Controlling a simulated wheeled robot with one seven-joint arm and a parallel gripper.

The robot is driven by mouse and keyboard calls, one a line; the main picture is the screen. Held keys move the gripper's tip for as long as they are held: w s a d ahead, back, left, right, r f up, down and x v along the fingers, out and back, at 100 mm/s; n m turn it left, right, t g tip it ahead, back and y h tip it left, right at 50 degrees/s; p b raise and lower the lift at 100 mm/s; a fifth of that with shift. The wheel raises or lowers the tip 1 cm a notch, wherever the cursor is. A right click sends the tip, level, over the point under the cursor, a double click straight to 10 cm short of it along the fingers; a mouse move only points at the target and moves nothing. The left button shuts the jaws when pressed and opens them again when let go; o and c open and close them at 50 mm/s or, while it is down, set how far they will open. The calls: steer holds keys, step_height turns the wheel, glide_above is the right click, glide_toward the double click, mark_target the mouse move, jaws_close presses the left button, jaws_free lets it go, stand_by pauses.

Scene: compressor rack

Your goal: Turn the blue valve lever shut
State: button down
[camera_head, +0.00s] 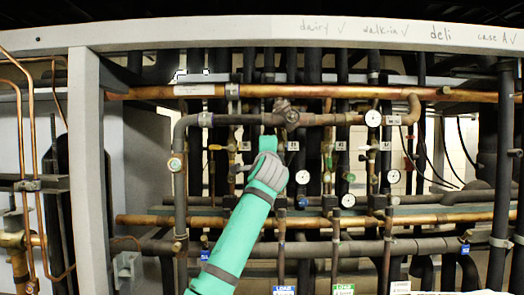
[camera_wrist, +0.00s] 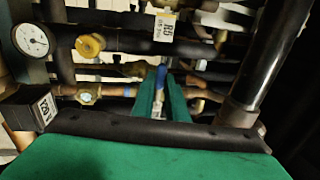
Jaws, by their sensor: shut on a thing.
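The blue valve lever (camera_wrist: 161,76) shows in the wrist view as a narrow blue strip between the two green fingers. My gripper (camera_wrist: 161,95) is shut on it. My own arm and hand cover the lever there. The lever's pivot and valve body are mostly hidden behind the fingers, so I cannot tell its exact angle.
A yellow valve cap (camera_wrist: 90,46) and a white dial gauge (camera_wrist: 31,40) stand to the left in the wrist view. A thick black pipe (camera_wrist: 275,50) runs close on the right. In the head view, copper pipe (camera_head: 330,91) crosses above my gripper, with several gauges to the right.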

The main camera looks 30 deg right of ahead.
steer(key=c, duration=1.8)
jaws_free()
steer(key=shift+o, duration=0.2)
steer(key=shift+s, duration=0.1)
steer(key=v, duration=1)
steer(key=shift+s, duration=0.4)
steer(key=shift+a, duration=0.2)
